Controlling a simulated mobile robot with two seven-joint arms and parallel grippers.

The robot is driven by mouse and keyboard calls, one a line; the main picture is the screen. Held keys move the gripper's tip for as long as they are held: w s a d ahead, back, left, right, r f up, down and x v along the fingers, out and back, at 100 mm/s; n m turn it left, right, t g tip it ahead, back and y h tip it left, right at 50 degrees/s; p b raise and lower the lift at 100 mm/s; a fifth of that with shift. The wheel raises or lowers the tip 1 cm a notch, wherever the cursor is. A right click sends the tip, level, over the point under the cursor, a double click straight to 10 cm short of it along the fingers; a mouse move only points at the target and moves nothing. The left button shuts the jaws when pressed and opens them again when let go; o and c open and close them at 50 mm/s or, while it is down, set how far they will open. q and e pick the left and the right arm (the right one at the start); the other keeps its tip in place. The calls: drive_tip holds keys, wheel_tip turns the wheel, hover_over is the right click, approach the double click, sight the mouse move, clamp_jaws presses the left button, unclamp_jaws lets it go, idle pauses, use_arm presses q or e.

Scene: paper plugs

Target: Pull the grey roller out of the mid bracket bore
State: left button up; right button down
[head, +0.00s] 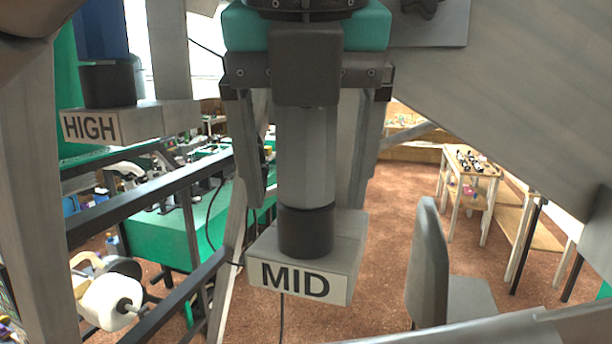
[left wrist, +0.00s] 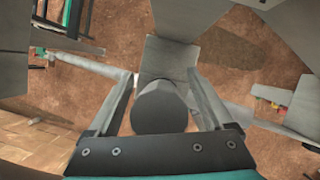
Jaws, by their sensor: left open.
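The grey roller (head: 306,155) stands upright, its lower end in the dark collar (head: 305,232) on the mid bracket (head: 352,245), a pale block labelled MID. The collar hides the roller's lower end. My left gripper (head: 301,195) hangs over it from above, fingers pointing down, one each side of the roller. It is open, with gaps visible on both sides. The left wrist view shows the roller's dark round end (left wrist: 160,107) between the spread fingers (left wrist: 160,88), with the bracket (left wrist: 170,58) beyond. My right gripper is not in view.
A bracket labelled HIGH (head: 140,125) stands at left with a dark collar and a blue part above. Dark rails (head: 150,185) cross the lower left. A grey chair (head: 428,262) and a wooden table (head: 470,172) stand behind at right.

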use_arm(q)
drive_tip(key=shift+w+f, duration=0.1)
drive_tip(key=shift+f, duration=0.15)
clamp_jaws()
idle(1.2)
